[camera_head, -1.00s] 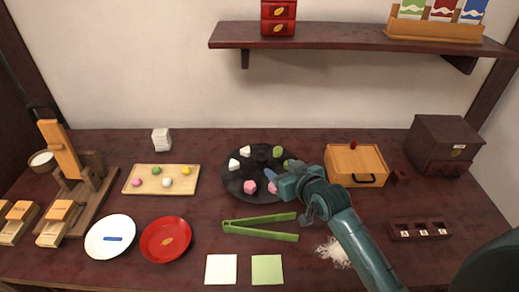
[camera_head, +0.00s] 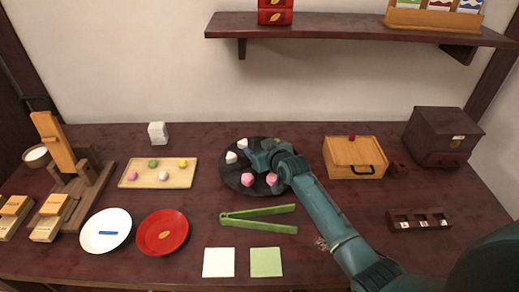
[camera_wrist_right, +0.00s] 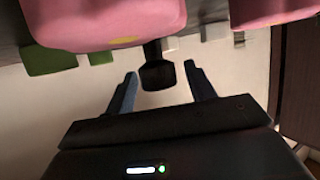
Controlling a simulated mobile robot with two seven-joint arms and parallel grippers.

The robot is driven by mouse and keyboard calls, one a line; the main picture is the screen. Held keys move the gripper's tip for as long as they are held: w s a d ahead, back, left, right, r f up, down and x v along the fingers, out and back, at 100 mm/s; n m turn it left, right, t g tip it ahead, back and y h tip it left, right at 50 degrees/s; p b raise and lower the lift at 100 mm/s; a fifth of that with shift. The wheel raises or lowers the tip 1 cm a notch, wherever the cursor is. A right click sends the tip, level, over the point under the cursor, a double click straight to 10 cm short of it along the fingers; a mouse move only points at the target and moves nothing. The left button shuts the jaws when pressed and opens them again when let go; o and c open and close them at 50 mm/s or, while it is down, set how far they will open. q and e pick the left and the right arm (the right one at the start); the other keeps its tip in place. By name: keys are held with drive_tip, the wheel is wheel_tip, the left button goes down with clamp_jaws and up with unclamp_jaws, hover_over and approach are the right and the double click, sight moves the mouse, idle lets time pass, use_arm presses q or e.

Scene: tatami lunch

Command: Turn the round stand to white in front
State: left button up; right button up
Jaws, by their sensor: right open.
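The round stand (camera_head: 232,174) is a dark disc at the middle of the table. Two white sweets (camera_head: 231,157) sit on its back left and two pink sweets (camera_head: 247,180) on its front. My right gripper (camera_head: 260,151) is over the back middle of the stand and hides part of it, including where green sweets may be. In the right wrist view the jaws (camera_wrist_right: 158,78) are open, with a dark knob (camera_wrist_right: 157,72) showing between the fingertips; contact cannot be told. Large pink sweets (camera_wrist_right: 105,18) fill the top of that view. My left gripper is not in view.
Green tongs (camera_head: 258,218) lie in front of the stand. A tray of sweets (camera_head: 130,183) is to the left and a wooden box (camera_head: 354,158) to the right. White and green squares (camera_head: 219,262) lie near the front edge. A shelf (camera_head: 350,32) hangs above.

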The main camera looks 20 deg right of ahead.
drive_tip(key=shift+c, duration=0.2)
clamp_jaws()
idle(0.4)
